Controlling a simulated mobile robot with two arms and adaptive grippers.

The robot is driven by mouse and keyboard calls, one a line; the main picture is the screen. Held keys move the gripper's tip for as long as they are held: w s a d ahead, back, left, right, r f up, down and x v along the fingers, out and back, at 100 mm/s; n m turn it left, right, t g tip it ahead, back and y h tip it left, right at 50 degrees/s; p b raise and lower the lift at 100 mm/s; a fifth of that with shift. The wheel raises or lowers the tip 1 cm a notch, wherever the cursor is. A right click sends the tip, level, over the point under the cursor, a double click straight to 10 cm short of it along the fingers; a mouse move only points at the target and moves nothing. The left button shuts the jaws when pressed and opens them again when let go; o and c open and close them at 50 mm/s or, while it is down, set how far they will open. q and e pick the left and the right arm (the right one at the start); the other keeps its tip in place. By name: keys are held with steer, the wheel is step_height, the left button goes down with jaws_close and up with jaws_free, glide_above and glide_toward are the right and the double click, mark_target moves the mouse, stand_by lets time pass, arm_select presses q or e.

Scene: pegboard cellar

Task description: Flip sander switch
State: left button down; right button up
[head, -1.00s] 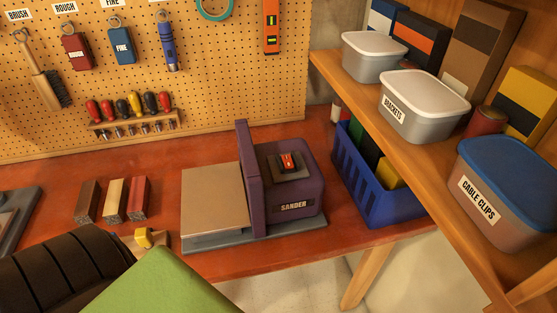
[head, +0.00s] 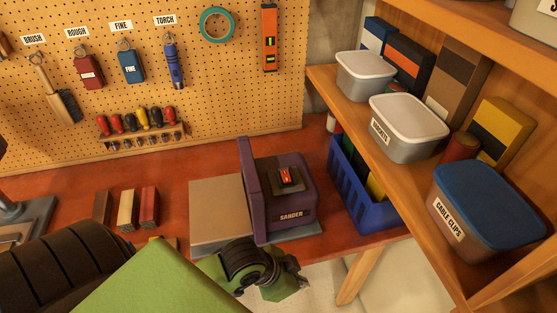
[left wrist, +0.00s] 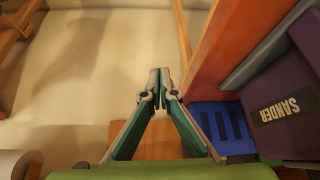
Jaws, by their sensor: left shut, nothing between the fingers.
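The purple sander (head: 279,204) stands on the red bench, its worktable (head: 217,206) on its left side. A red switch (head: 286,178) sits on a small plate on top of its housing. My left gripper (head: 297,281) is in front of the bench edge, below and apart from the sander in the head view, its fingers barely visible there. In the left wrist view the gripper (left wrist: 162,86) is shut and empty. The sander's labelled side (left wrist: 288,105) shows at the right there; its switch is out of that view. My right gripper is not seen.
A blue crate (head: 362,198) with boxes stands right of the sander. A wooden shelf (head: 400,165) with tubs overhangs at the right. Three sanding blocks (head: 127,209) lie left. A pegboard (head: 215,80) with tools is behind. Open floor (left wrist: 85,75) lies in front.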

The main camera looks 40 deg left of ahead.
arm_select(q)
step_height(320, 180, up, 9)
steer(key=d+m+g+h, duration=0.2)
steer(key=m+h, duration=0.1)
steer(key=m, duration=0.4)
steer(key=w+a+r+n+t, duration=0.2)
steer(key=w+a+r, duration=0.2)
steer(key=a+r, duration=0.5)
steer(key=w+a+r+n+t+y, duration=0.1)
steer(key=w+a+r+n+t, duration=0.1)
steer(key=w+a+r, duration=0.3)
steer(key=a+r+t, duration=0.1)
steer(key=a+r, duration=0.3)
steer(key=a, duration=0.5)
steer(key=shift+w+a+n+y+p, duration=0.25)
steer(key=shift+w+n+y+p, duration=0.05)
steer(key=shift+n, duration=0.1)
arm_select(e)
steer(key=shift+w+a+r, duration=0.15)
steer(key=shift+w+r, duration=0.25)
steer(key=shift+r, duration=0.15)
arm_select(q)
steer(key=shift+d+f, duration=0.1)
steer(key=shift+f, duration=0.1)
